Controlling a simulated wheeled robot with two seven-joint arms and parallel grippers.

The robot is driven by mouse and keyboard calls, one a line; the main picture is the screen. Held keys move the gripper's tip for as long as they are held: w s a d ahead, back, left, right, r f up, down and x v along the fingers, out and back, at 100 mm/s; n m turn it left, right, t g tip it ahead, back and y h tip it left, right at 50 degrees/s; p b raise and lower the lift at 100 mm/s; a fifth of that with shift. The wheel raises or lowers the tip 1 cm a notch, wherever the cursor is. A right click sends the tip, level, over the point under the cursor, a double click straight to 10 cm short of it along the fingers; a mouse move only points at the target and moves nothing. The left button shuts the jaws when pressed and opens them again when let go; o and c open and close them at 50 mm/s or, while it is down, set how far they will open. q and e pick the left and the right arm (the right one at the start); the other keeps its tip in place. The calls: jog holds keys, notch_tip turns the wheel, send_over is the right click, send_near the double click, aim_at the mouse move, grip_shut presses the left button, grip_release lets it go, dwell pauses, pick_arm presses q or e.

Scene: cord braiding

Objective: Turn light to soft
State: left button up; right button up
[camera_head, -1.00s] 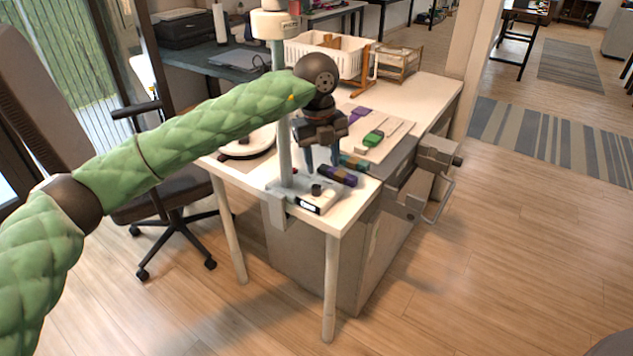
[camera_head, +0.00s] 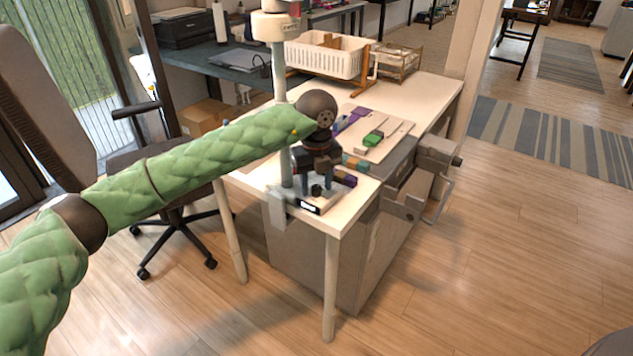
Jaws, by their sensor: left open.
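A lamp on a pale pole (camera_head: 280,100) is fixed at the near left corner of the white table. Its white head (camera_head: 273,27) is at the top of the view. Its grey base (camera_head: 296,200) carries a small dark knob (camera_head: 316,190) and a dark panel with a lit white display (camera_head: 311,207), too small to read. My left gripper (camera_head: 316,187) is open and points down at the base, with its fingers on either side of the knob. I cannot tell whether they touch it. My right gripper is not in view.
Cord bundles, one teal and tan (camera_head: 355,162) and one purple and yellow (camera_head: 345,178), lie beside the gripper. A board (camera_head: 393,137) with a green spool (camera_head: 373,139) lies behind. A bench vise (camera_head: 436,153) juts from the right edge. A white basket (camera_head: 322,58) stands at the back.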

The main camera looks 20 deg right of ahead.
pick_arm(q)
grip_shut()
